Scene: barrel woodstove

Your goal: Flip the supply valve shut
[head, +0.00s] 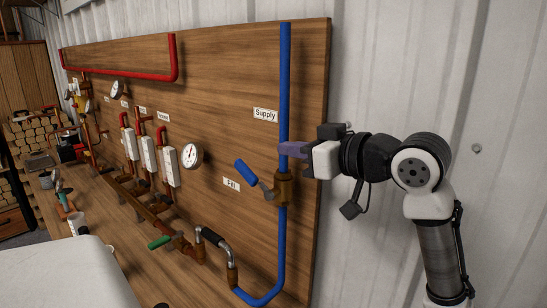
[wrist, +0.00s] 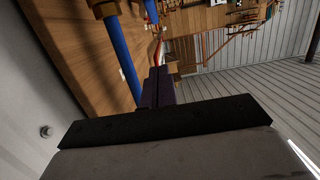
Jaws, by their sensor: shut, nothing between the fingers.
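The supply valve is a brass body (head: 283,190) on a vertical blue pipe (head: 285,85), below the white "Supply" label (head: 265,114). Its lever has a blue grip (head: 246,172) that points left and slightly up, angled across the pipe. My gripper (head: 281,149) is shut and empty. Its purple fingers point left, at the blue pipe just above the brass body, and are right of the blue grip. I cannot tell if they touch the pipe. In the wrist view, the shut fingers (wrist: 157,76) show beside the blue pipe (wrist: 125,55), with brass (wrist: 103,8) at the top.
The wooden board (head: 215,70) carries a gauge (head: 192,155), white valve units and a red pipe (head: 120,75). A corrugated wall (head: 420,60) stands behind my arm.

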